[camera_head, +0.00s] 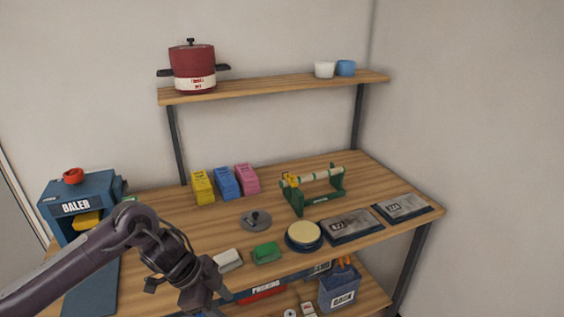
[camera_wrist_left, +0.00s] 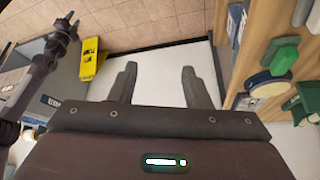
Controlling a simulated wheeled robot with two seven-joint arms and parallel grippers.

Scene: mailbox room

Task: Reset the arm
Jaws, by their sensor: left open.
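My left arm reaches in from the left in the head view, in front of the workbench. Its gripper (camera_head: 205,292) hangs at the bench's front edge, below a white block (camera_head: 228,260). In the left wrist view the two fingers of the left gripper (camera_wrist_left: 158,84) are spread apart with nothing between them, above pale floor. What looks like my right arm shows at the left of that wrist view, its small gripper (camera_wrist_left: 68,27) at the top. I cannot tell whether that one is open or shut.
The wooden bench (camera_head: 375,182) holds a blue baler (camera_head: 100,185), a green block (camera_head: 266,253), a round cream-topped pad (camera_head: 304,236) and dark plates (camera_head: 350,226). A lower shelf holds a blue bin (camera_head: 340,288). A yellow object (camera_wrist_left: 90,60) stands on the floor.

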